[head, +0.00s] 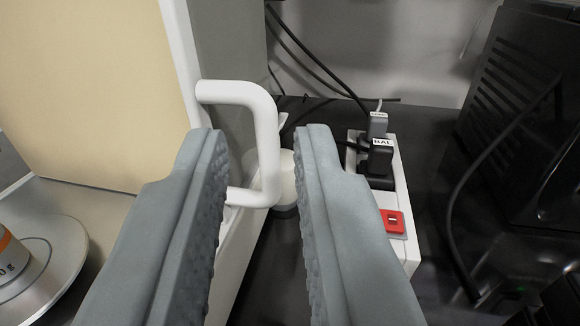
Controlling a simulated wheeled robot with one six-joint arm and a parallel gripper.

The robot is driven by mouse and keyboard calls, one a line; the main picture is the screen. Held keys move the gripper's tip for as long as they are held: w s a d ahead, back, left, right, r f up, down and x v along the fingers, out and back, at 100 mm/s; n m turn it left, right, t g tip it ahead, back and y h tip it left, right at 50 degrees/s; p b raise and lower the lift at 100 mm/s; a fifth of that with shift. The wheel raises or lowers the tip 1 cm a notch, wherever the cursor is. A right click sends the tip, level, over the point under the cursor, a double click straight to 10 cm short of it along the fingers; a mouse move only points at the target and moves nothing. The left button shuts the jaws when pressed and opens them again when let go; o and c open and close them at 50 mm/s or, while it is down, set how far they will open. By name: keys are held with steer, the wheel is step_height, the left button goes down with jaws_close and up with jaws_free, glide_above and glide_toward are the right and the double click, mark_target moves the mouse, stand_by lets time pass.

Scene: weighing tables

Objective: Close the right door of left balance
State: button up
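The left balance stands at the left of the head view, with a tan inner panel (90,85) and a white frame edge. A white U-shaped door handle (262,125) sticks out to the right from its side. My gripper (255,140) is open, with one grey finger on each side of the handle's outer bar. The left finger overlaps part of the handle in the picture; I cannot tell whether either finger touches it. The round metal pan (62,262) of the balance, with a weight (14,262) on it, shows at the lower left.
A white power strip (398,180) with a red switch (393,221) and plugged-in adapters lies right of my gripper. Black cables (318,62) run along the back wall. A black slotted device (515,110) stands at the far right. A white round object (284,178) sits behind the handle.

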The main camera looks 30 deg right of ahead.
mark_target(266, 158)
steer(key=f, duration=0.1)
steer(key=w+f+g+h, duration=0.1)
steer(key=shift+w+d+f, duration=0.1)
steer(key=shift+w+f, duration=0.1)
steer(key=shift+f, duration=0.2)
steer(key=shift+w+f, duration=0.1)
steer(key=shift+x, duration=3.65)
jaws_close()
